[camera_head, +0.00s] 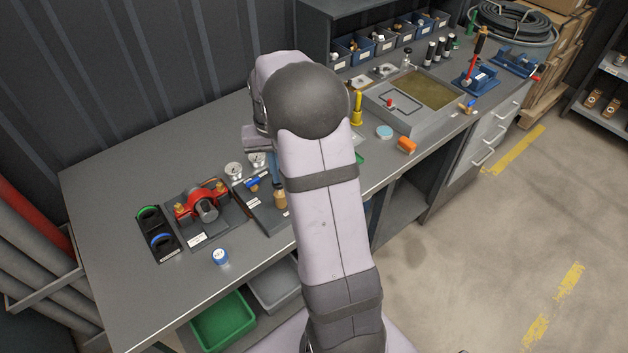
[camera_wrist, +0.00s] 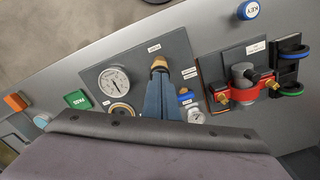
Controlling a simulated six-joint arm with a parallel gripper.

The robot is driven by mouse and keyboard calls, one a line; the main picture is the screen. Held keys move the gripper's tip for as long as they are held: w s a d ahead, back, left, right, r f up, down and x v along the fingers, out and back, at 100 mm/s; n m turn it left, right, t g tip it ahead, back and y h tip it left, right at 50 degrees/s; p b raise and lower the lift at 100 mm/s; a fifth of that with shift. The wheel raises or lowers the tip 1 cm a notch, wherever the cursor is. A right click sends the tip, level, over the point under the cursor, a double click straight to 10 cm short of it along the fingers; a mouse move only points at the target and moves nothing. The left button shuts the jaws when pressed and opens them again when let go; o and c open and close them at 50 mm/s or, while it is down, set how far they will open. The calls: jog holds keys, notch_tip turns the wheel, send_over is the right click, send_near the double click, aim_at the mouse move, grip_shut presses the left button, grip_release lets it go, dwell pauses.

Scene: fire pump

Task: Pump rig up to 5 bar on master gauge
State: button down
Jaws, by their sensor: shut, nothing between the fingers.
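The rig's grey panel (camera_wrist: 175,50) carries a large white dial gauge (camera_wrist: 114,79) left of centre in the wrist view. Its needle is too small to read, and my arm hides it in the head view. A brass-rimmed round part (camera_wrist: 120,112) shows below it, partly covered. A brass fitting (camera_wrist: 159,63) stands at mid-panel; it also shows in the head view (camera_head: 280,200). A blue tap (camera_head: 253,184) and small gauges (camera_head: 233,170) lie to its left in the head view. My gripper (camera_wrist: 159,76), with blue-grey fingers, is shut and empty, its tips at the brass fitting; contact is unclear.
A green PASS card (camera_wrist: 77,100) lies by the gauge. A tray (camera_head: 400,116) stands farther right. The bench's front-left is clear.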

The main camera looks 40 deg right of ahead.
jog(key=shift+f, duration=0.2)
jog(key=shift+f+b, duration=0.85)
jog(key=shift+f, duration=0.4)
jog(key=shift+r, duration=0.1)
jog(key=shift+r+p, duration=1.2)
jog(key=shift+r, duration=0.15)
jog(key=shift+f, duration=0.1)
